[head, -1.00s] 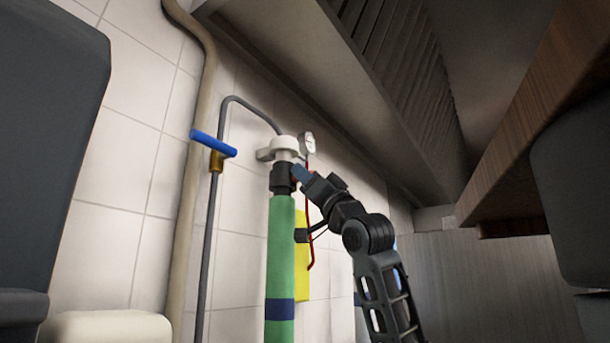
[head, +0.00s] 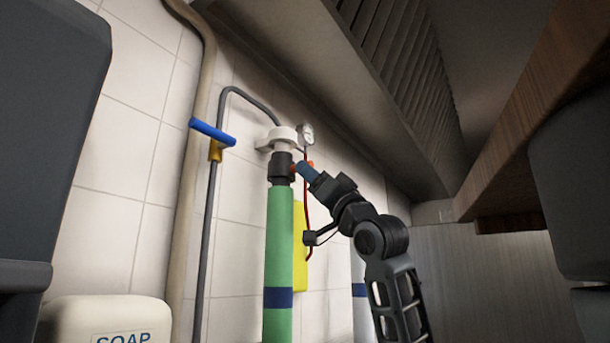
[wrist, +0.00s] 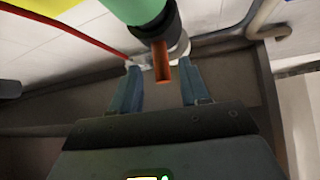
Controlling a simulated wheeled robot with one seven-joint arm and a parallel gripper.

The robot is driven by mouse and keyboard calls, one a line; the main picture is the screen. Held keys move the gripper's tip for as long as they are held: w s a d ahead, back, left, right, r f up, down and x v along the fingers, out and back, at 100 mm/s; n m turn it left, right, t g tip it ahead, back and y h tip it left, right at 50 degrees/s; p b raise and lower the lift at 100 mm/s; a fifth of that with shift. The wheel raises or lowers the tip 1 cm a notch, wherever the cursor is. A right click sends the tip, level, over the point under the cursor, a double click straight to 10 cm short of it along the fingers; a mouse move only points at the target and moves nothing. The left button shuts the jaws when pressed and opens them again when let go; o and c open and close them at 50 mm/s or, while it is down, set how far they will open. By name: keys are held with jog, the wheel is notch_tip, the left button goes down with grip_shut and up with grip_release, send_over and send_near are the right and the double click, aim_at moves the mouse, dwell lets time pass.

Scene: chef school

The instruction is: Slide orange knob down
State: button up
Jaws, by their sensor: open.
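The orange knob (wrist: 162,62) sticks out from the dark collar (wrist: 152,22) at the top of the green cylinder. In the head view only a bit of the orange knob (head: 310,164) shows beside the collar, partly hidden by my fingers. My gripper (head: 302,169) is at the knob, just right of the collar. In the wrist view my gripper (wrist: 155,80) is open, with one blue finger on each side of the knob. The knob's tip lies between the fingers, with a gap on both sides. The green cylinder (head: 279,240) stands upright with a blue band.
A grey pipe with a blue handle (head: 212,132) runs left of the cylinder. A gauge (head: 305,134), a red hose (head: 307,215) and a yellow tag (head: 299,250) are close by. The range hood (head: 330,100) slopes overhead. A soap dispenser (head: 105,318) is lower left.

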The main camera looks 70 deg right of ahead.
jog(key=b+v, duration=0.1)
jog(key=v, duration=0.3)
jog(key=shift+f, duration=0.1)
dwell(0.5)
